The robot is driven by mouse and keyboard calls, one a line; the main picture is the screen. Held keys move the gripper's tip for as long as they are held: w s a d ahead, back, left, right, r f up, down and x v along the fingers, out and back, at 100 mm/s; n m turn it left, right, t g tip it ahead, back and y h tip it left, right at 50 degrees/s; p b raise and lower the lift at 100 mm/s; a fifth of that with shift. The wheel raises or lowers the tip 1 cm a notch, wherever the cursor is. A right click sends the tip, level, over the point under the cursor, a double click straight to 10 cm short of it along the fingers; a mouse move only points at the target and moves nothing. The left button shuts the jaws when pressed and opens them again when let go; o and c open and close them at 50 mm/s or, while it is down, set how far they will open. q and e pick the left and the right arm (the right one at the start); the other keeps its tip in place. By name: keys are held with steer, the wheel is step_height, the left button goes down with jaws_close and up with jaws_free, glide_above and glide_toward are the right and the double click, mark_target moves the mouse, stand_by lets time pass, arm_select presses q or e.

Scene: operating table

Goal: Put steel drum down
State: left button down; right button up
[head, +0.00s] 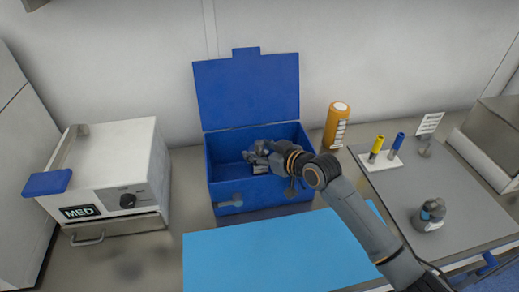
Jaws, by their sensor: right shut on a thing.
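My right gripper (258,159) reaches in from the lower right and is over the open blue box, its fingers at or just inside the opening. It is shut on a small grey metallic thing, seemingly the steel drum, which the fingers and wrist mostly hide. I cannot tell whether it touches the box floor. The blue box (228,196) stands on the counter with its lid (247,92) raised against the wall side. My left gripper is not in view.
A white MED device (112,175) stands left. An orange bottle (337,125) is right of the box. A grey tray (465,222) holds yellow (377,145) and blue (397,142) tubes and a grey rounded object (430,214). A light-blue mat (270,255) lies clear in front.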

steer(key=shift+s+f, duration=0.1)
steer(key=shift+f, duration=0.15)
steer(key=o, duration=1.2)
steer(key=shift+f, duration=0.15)
steer(key=shift+o, duration=0.8)
steer(key=shift+s+f, duration=0.1)
steer(key=shift+f, duration=0.05)
steer(key=shift+r+p, duration=0.3)
steer(key=shift+r, duration=0.3)
steer(key=shift+s+d, duration=0.15)
steer(key=shift+d, duration=0.15)
steer(key=shift+r+b+v, duration=0.15)
steer(key=shift+b+v, duration=0.25)
steer(key=shift+v, duration=1.55)
steer(key=shift+r+b+v, duration=0.2)
steer(key=shift+b+v, duration=0.15)
steer(key=shift+v, duration=1.55)
steer(key=shift+r+b+v, duration=0.15)
steer(key=shift+b+v, duration=0.25)
steer(key=shift+v, duration=1.55)
steer(key=shift+a, duration=0.2)
